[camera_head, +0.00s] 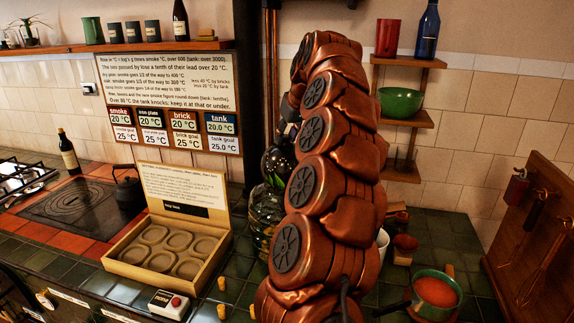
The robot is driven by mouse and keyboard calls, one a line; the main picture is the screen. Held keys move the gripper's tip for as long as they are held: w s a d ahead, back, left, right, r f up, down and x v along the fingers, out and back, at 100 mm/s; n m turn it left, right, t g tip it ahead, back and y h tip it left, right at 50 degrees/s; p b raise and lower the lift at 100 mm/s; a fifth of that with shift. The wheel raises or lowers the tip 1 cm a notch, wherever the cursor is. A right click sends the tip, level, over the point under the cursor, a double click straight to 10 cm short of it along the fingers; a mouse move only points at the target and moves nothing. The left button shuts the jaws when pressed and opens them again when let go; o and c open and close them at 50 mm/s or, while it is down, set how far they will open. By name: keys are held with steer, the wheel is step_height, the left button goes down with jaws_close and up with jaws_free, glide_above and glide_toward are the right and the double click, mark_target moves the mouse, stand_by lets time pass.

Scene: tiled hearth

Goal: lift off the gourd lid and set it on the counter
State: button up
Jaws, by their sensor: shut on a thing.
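A dark green, glassy gourd-shaped vessel (262,218) stands on the tiled counter (225,284), left of my copper arm, which hides its right side. Its darker, rounded upper part, which looks like the gourd lid (276,162), is right above the lower body. I cannot tell whether there is a gap between them. My gripper (287,138) shows only as a small dark piece beside my arm, pointing down at the top of the lid. It is shut on the lid, though its fingertips are mostly hidden.
An open box (165,262) with round hollows and a button block (168,304) sit to the left. A kettle (128,190) stands by the stove plate. A pan of orange liquid (436,293) stands at the right. Green tiles between box and vessel are mostly free, with small yellow pegs.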

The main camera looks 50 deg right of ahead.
steer(key=shift+r+p, duration=1.5)
steer(key=shift+r, duration=1.95)
